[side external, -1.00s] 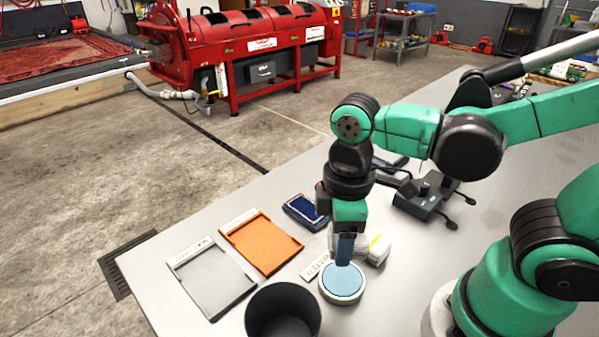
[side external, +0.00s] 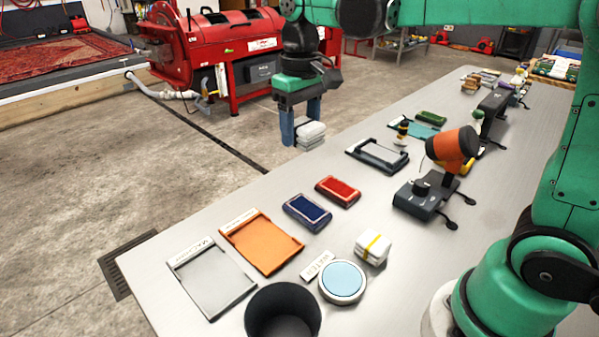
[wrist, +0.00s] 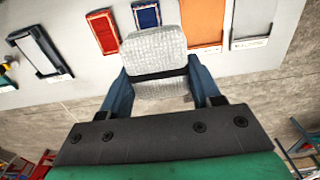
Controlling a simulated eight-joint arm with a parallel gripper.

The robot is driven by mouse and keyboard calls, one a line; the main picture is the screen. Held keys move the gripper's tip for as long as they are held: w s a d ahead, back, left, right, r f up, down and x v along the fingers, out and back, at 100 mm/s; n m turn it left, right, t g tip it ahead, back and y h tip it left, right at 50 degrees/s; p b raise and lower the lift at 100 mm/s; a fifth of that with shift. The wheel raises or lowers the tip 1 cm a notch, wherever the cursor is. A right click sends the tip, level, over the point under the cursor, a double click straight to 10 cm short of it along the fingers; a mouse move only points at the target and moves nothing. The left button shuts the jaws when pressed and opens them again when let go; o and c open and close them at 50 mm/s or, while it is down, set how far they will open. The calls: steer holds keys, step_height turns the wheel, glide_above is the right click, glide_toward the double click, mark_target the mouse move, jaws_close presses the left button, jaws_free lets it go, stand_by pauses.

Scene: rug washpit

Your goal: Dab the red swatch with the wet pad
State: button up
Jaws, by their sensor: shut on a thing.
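My gripper (side external: 303,127) is raised above the far edge of the bench, its blue fingers shut on a white pad (side external: 310,133) with a dark band. In the wrist view the pad (wrist: 156,55) fills the space between the fingers (wrist: 160,88). A round dish with a light blue top (side external: 343,280) stands at the front, beside a label plate. Whether the pad is wet cannot be seen.
A blue swatch (side external: 307,211) lies beside the red one. An orange tray (side external: 262,243), a grey tray (side external: 212,280) and a black bin (side external: 283,312) are nearer. A white block with a yellow band (side external: 371,248) and a dark stand with an orange head (side external: 452,150) are to the right.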

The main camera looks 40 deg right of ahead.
glide_toward(335, 185)
steer(key=shift+a, duration=0.15)
steer(key=shift+f, duration=3.1)
steer(key=shift+f, duration=0.5)
steer(key=shift+r, duration=3.5)
